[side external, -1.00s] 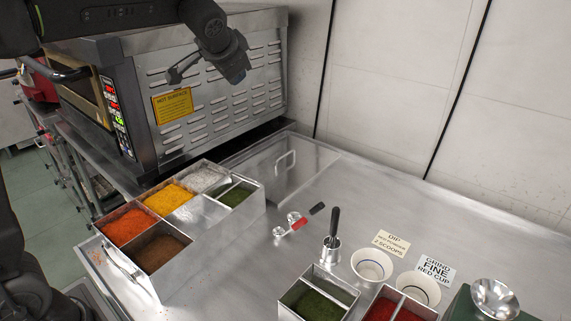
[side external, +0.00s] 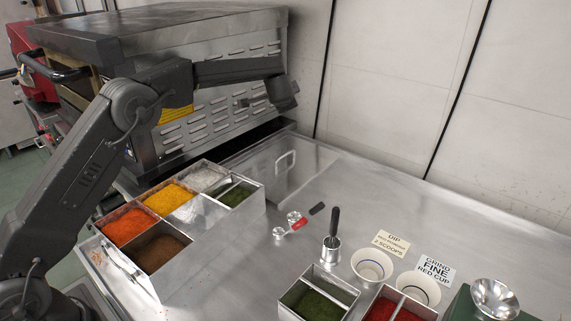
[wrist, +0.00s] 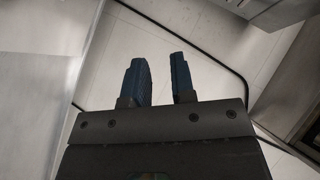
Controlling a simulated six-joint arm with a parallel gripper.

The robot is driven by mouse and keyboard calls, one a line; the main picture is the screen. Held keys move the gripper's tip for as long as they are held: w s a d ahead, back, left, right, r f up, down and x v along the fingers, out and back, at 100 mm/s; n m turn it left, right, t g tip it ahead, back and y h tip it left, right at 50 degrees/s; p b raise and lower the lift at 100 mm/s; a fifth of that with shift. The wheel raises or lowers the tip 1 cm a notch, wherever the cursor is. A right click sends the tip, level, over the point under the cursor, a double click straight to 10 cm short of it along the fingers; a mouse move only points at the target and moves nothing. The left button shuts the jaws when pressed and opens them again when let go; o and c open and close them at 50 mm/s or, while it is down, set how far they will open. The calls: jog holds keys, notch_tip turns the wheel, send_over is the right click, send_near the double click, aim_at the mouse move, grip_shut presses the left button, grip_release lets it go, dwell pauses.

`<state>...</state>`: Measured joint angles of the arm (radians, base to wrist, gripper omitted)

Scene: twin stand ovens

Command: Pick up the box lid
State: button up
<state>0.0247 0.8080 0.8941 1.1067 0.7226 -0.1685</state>
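The box lid (side external: 300,178) is a clear, see-through panel with a pale loop handle (side external: 285,161). It lies on the steel counter behind the spice box (side external: 200,235), near the oven's base. My gripper (wrist: 160,75) shows two dark blue fingers in the wrist view, held apart with nothing between them. In the side view my gripper (side external: 284,93) is in the air in front of the oven's vented side, above and apart from the lid. Its fingertips are hard to make out there. The lid cannot be made out in the wrist view.
The spice box holds orange, yellow, white, brown and green powders. The oven (side external: 215,75) stands behind.

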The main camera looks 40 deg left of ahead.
send_near(282, 158)
jog(key=x, duration=0.4)
jog(key=shift+w+r, duration=0.15)
jog(key=shift+r, duration=0.15)
jog(key=shift+a+f, duration=0.1)
jog(key=shift+f, duration=0.25)
jog(key=shift+x, duration=2.35)
grip_shut()
jog(key=shift+r, duration=0.1)
jog(key=shift+w+r, duration=0.15)
jog(key=shift+r, duration=0.05)
